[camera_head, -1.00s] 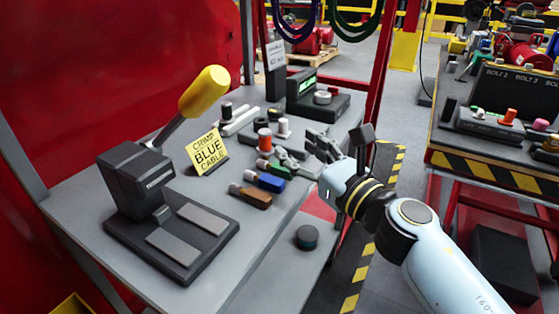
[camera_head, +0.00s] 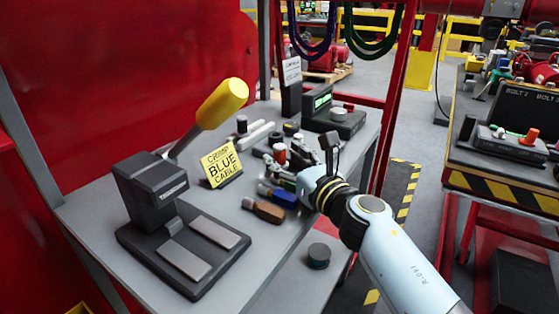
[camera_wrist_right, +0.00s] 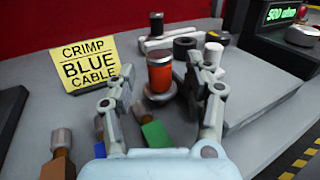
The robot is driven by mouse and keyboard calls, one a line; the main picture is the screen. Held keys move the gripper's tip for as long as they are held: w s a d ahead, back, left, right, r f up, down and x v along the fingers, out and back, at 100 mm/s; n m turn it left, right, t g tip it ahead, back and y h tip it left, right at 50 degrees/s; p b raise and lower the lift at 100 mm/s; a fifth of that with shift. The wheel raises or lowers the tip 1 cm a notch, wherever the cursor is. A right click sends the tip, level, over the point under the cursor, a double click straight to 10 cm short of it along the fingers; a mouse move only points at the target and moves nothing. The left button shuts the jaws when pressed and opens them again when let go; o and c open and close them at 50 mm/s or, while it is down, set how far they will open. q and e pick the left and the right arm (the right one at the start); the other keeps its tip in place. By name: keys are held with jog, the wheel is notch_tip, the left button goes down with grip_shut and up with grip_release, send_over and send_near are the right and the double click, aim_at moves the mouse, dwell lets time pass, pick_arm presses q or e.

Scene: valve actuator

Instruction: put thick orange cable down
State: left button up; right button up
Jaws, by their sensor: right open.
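My right gripper (camera_wrist_right: 158,88) is open, with one finger on each side in front of the cylinder in the wrist view. I cannot tell whether a finger touches it. In the head view the right gripper (camera_head: 287,163) reaches in from the right, low over the bench. My left gripper is not in view.
A yellow "CRIMP BLUE CABLE" sign (camera_head: 222,163) and a black crimping press with yellow lever (camera_head: 221,104) stand to the left. Brown (camera_head: 264,211) and blue (camera_head: 278,195) pieces lie in front. A black device with green display (camera_head: 318,98) stands behind. The bench's front right is mostly clear.

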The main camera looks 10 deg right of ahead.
jog(key=shift+w+a, duration=0.1)
jog(key=shift+w, duration=0.1)
grip_shut()
dwell(0.4)
